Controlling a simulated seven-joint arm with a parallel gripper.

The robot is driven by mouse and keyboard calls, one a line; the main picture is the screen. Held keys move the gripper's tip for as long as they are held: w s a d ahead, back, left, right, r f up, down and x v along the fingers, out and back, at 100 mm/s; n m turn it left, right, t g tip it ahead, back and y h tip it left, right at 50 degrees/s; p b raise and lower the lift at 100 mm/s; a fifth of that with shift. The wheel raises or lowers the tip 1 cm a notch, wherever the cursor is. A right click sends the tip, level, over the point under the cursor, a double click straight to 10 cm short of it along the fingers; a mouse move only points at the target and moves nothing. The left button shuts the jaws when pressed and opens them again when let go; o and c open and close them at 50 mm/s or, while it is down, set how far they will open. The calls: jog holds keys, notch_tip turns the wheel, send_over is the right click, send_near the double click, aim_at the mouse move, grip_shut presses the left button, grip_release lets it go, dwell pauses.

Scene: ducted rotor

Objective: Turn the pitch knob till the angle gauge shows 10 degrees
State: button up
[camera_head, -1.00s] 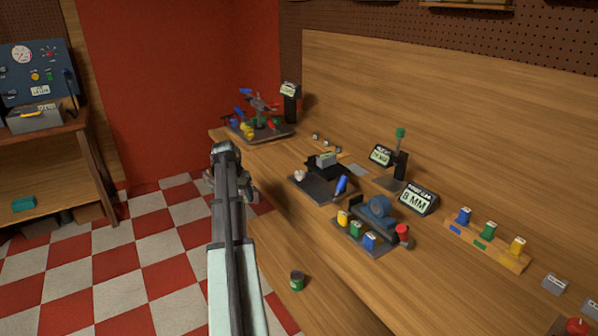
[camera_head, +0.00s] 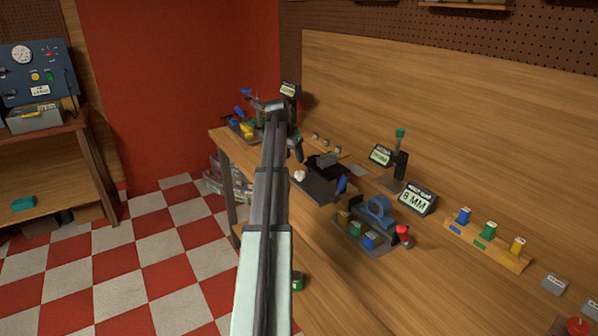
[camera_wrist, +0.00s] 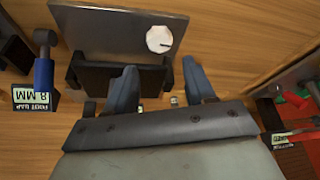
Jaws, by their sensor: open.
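A white round knob (camera_wrist: 160,39) with a dark pointer line sits on a grey plate (camera_wrist: 115,22) in the wrist view. The knob also shows as a small white shape (camera_head: 299,175) in the head view. My gripper (camera_wrist: 160,70) is open and empty. Its two dark blue fingers stand apart, short of the knob in the picture and not touching it. In the head view my gripper (camera_head: 297,150) hangs over the bench near that plate. Small displays stand at the back station (camera_head: 289,88) and mid-bench (camera_head: 381,155); I cannot read either, nor tell which shows the angle.
A dark block (camera_wrist: 115,78) stands beside the plate, with a blue-handled part (camera_wrist: 43,72) to its left. A coloured rotor fixture (camera_head: 243,128) is at the far end.

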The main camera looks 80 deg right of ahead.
aim_at(300, 173)
jog(key=x, duration=0.9)
jog(key=shift+f, duration=0.1)
jog(key=c, duration=0.8)
jog(key=shift+m, duration=0.3)
jog(key=m, duration=0.2)
jog(key=m+g+y, duration=0.1)
jog(key=m, duration=0.1)
jog(key=shift+w+d+g, duration=0.1)
jog(key=shift+d+g, duration=0.05)
jog(key=shift+g, duration=0.15)
jog(key=m+y, duration=0.1)
jog(key=m, duration=0.1)
jog(key=m+g+y, duration=0.1)
jog(key=m, duration=0.2)
jog(key=shift+m, duration=0.3)
